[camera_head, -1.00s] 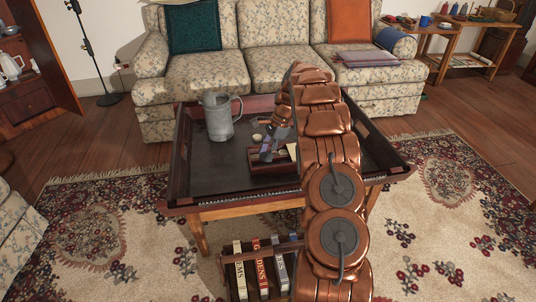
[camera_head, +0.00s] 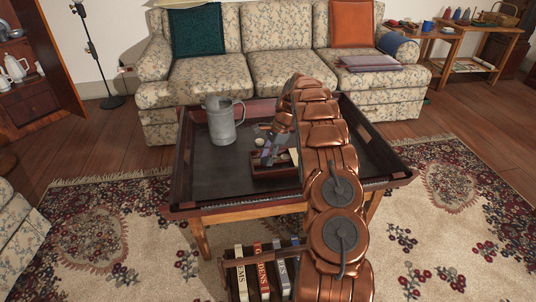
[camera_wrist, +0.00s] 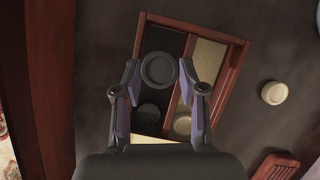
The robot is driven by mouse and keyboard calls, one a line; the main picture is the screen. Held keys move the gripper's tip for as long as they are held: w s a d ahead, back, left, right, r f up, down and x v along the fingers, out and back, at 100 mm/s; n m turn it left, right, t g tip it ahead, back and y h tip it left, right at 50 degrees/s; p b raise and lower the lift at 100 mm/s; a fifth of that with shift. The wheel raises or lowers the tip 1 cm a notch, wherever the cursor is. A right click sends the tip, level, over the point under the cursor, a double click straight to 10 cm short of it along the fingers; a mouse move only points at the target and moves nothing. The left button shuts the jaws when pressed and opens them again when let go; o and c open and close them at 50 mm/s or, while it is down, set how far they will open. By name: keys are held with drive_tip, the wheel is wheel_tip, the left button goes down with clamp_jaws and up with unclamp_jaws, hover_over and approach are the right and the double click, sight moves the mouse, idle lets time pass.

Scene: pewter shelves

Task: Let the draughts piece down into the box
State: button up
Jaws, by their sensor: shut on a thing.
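A dark round draughts piece (camera_wrist: 158,69) is between the fingertips of my gripper (camera_wrist: 158,76) in the wrist view. My gripper is shut on it. The piece looks larger than the other dark piece (camera_wrist: 148,112), so it is nearer the camera, over the dark left compartment of the red-brown wooden box (camera_wrist: 240,57). A pale piece (camera_wrist: 182,123) lies in the right part of the box. In the head view the box (camera_head: 272,173) sits on the tray-topped table, with my gripper (camera_head: 268,157) just above it, partly hidden by my arm. The exact height is unclear.
A pale round piece (camera_wrist: 274,92) lies on the table right of the box. A slatted red-brown object (camera_wrist: 277,167) is at the lower right. The table's raised rim (camera_head: 183,160) runs along the left.

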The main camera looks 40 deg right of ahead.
drive_tip(key=shift+f, duration=0.25)
drive_tip(key=o, duration=0.9)
drive_tip(key=shift+v, duration=6)
drive_tip(key=shift+s+a, duration=0.1)
drive_tip(key=shift+r, duration=0.1)
